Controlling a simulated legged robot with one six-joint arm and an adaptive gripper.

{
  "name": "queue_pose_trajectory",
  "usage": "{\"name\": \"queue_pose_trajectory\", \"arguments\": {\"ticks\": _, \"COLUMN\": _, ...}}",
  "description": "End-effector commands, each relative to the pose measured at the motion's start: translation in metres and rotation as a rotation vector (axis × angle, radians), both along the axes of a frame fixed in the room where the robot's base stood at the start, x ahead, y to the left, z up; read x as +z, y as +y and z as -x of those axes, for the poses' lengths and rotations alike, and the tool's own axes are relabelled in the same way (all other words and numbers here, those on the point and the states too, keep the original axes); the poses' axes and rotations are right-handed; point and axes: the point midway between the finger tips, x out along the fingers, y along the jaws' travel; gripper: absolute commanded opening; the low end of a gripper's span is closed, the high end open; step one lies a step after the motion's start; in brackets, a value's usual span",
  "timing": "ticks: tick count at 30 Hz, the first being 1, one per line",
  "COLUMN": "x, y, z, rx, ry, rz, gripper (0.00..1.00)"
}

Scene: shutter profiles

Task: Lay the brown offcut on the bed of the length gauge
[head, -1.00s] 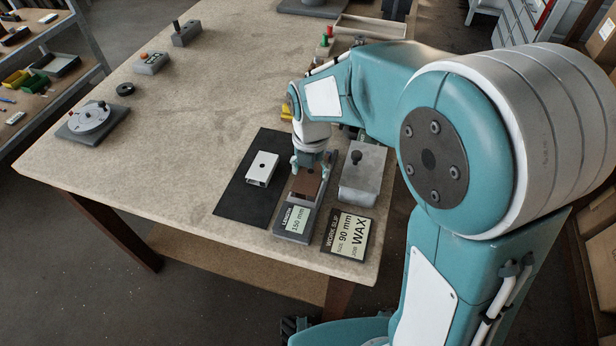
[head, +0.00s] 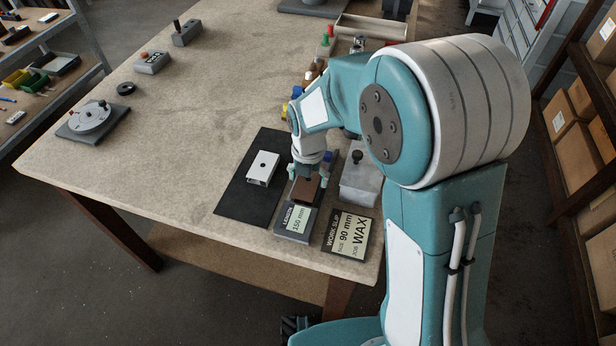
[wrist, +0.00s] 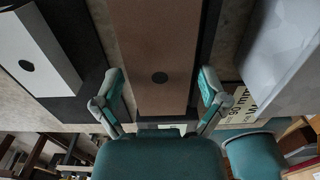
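The brown offcut (head: 305,190) is a flat block with a dark round hole. It appears to lie along the bed of the length gauge (head: 290,235), a grey block whose label reads "LENGTH 150 mm". In the wrist view the offcut (wrist: 158,45) fills the middle, and the gauge beneath it is mostly hidden. My gripper (head: 309,176) is just above the offcut in the head view. In the wrist view its fingers (wrist: 160,82) are spread on either side of the offcut, with small gaps visible beside it. I see no firm grip.
A white profile (head: 263,168) lies on a black mat (head: 238,206) to the left. A grey block with a black knob (head: 358,186) stands close on the right.

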Motion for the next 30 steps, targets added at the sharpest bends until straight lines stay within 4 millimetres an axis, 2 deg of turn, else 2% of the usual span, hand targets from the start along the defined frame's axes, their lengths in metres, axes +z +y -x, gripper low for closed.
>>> {"name": "queue_pose_trajectory", "arguments": {"ticks": 10, "x": 0.000, "y": 0.000, "z": 0.000, "rx": 0.000, "ry": 0.000, "rz": 0.000, "gripper": 1.00}}
{"name": "queue_pose_trajectory", "arguments": {"ticks": 14, "x": 0.009, "y": 0.000, "z": -0.001, "rx": 0.000, "ry": -0.002, "rz": 0.000, "gripper": 1.00}}
{"name": "queue_pose_trajectory", "arguments": {"ticks": 27, "x": 0.094, "y": 0.001, "z": -0.001, "rx": 0.000, "ry": -0.004, "rz": -0.001, "gripper": 1.00}}
{"name": "queue_pose_trajectory", "arguments": {"ticks": 30, "x": 0.109, "y": 0.001, "z": -0.001, "rx": 0.000, "ry": -0.004, "rz": -0.001, "gripper": 1.00}}
